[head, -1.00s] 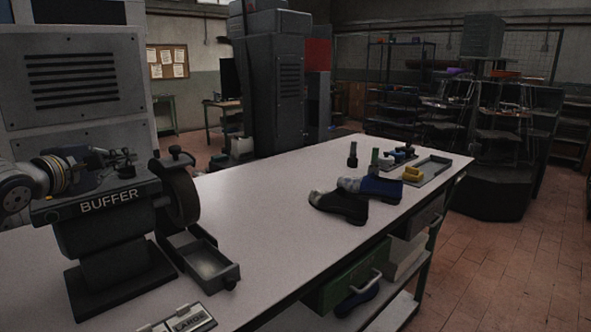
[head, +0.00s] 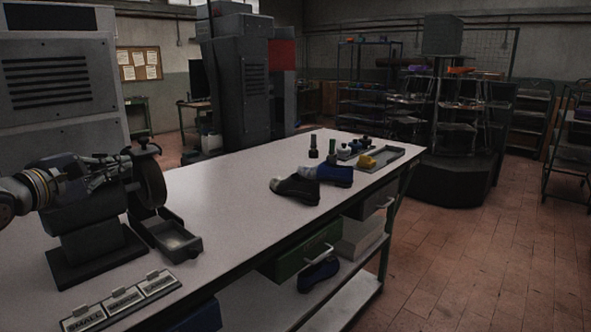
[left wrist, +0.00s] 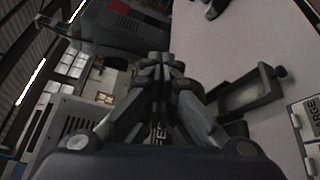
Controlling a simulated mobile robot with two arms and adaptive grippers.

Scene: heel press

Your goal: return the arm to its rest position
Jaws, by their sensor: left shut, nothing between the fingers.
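My left gripper (head: 122,163) comes in from the left in the head view, in front of and above the buffer machine (head: 95,235), and hides part of it. In the left wrist view the fingers of my left gripper (left wrist: 158,66) are together with nothing between them. The buffer's wheel (head: 150,182) shows just right of the gripper. I cannot tell from these views whether the gripper touches the buffer. My right gripper is not in view.
An open grey tray (head: 172,240) sits beside the buffer. Size labels (head: 122,298) lie at the table's front edge. Two shoes (head: 297,190) and a grey tray (head: 385,158) with a yellow item stand farther along the white table (head: 230,215). The floor to the right is clear.

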